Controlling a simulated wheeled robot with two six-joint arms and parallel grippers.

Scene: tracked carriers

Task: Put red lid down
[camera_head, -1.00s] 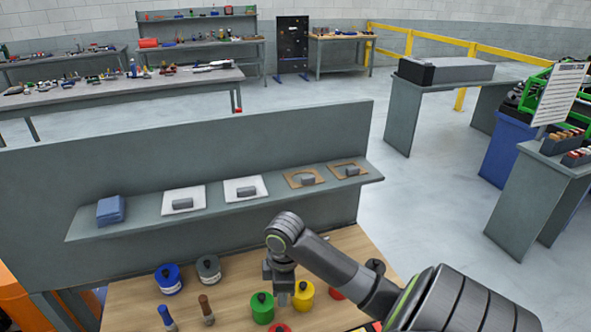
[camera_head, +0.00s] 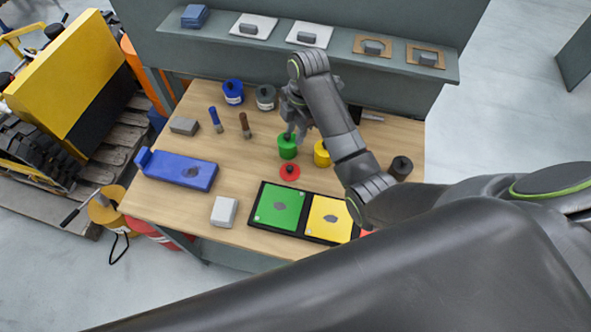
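The red lid (camera_head: 289,172), a flat red disc with a dark knob, lies on the wooden table just in front of the green pot (camera_head: 287,148). My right gripper (camera_head: 289,133) points down at the green pot's dark knob, behind the red lid and apart from it. The fingers are small and dark against the knob, so I cannot tell if they are open or touching it. My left gripper is not in view.
A yellow pot (camera_head: 321,156) stands right of the green one; blue (camera_head: 233,90) and grey (camera_head: 265,95) pots stand behind. A black tray (camera_head: 309,232) with green and yellow plates lies in front. My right arm covers part of the table's right side.

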